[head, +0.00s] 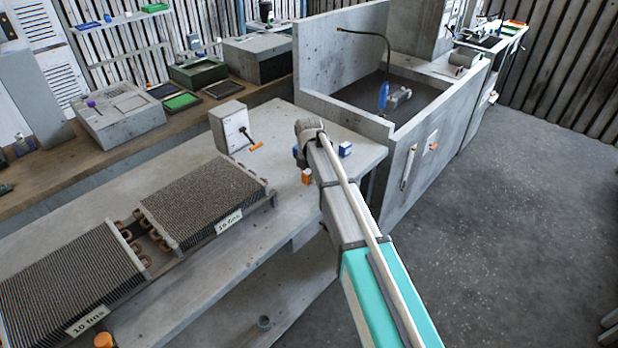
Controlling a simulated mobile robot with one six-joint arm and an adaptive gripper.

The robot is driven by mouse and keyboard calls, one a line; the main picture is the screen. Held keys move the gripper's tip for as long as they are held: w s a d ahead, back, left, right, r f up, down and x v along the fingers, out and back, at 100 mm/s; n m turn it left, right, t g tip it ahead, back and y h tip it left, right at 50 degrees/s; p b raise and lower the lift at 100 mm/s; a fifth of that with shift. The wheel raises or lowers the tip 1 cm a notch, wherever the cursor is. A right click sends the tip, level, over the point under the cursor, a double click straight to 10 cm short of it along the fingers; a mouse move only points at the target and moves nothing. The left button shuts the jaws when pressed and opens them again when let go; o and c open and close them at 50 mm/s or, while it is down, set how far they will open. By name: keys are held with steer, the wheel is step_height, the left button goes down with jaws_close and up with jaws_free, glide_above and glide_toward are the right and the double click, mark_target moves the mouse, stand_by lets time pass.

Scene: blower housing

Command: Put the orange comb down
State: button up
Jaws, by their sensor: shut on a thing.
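The end of my arm reaches over the grey bench (200,300), near its far right corner. My gripper (302,164) is at that end, mostly hidden behind my own wrist, so its fingertips do not show clearly. The orange comb (307,177) shows as a small orange block just below the wrist, and my gripper is shut on it. Whether it touches the bench top cannot be told from this view.
A small blue block (345,149) stands right of my wrist. A grey box (230,127) with a dark knob and an orange piece (256,147) is to the left. Bare bench lies between.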

mark_target(309, 171)
steer(key=shift+f, duration=0.2)
steer(key=o, duration=1)
steer(key=shift+r, duration=0.1)
steer(key=shift+r, duration=0.15)
step_height(309, 171, up, 12)
steer(key=p, duration=1.2)
steer(key=shift+s, duration=0.1)
